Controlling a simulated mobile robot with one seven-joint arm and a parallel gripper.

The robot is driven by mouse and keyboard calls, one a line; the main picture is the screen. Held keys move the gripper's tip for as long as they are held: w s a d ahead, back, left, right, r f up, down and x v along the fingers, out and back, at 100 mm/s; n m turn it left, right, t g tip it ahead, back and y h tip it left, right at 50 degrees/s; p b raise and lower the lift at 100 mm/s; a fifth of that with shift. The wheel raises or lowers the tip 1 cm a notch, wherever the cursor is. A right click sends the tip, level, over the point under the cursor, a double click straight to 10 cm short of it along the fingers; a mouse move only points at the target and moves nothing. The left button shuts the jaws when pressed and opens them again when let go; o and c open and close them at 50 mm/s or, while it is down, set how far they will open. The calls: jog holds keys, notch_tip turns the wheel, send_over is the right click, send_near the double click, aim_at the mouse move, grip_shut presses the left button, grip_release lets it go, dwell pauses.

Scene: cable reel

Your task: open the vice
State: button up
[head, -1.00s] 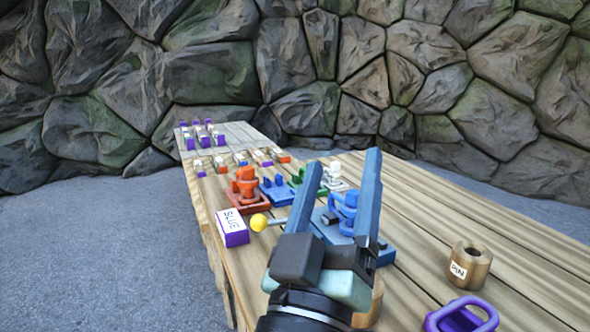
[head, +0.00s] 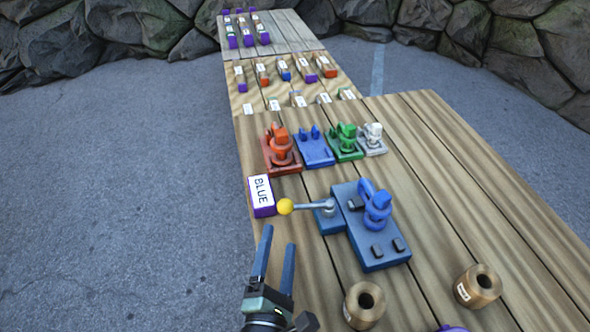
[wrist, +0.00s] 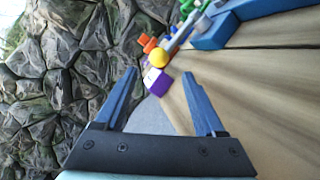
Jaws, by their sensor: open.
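The vice is the blue block device (head: 375,235) on the wooden table, with a blue shackle-shaped piece (head: 376,205) on it. A grey lever with a yellow ball end (head: 285,207) sticks out from its left side. The yellow ball also shows in the wrist view (wrist: 158,57), beyond my fingers. My gripper (head: 275,245) is open and empty, to the lower left of the vice and nearer than the yellow ball, touching nothing that I can see. In the wrist view my two blue fingers (wrist: 160,80) are spread apart.
A purple and white box labelled BLUE (head: 262,196) sits left of the yellow ball. Red (head: 280,152), blue (head: 314,150), green (head: 346,142) and white (head: 372,138) fixtures stand behind. Two wooden cylinders (head: 365,304) (head: 478,286) stand at the front. The table's right side is clear.

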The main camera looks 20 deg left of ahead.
aim_at(307, 207)
jog(key=shift+w+a+r, duration=0.1)
jog(key=shift+w+r, duration=0.05)
jog(key=shift+w, duration=0.15)
jog(key=p+x, duration=0.1)
jog(key=x, duration=1.1)
jog(key=shift+s, duration=0.1)
grip_shut()
dwell(0.9)
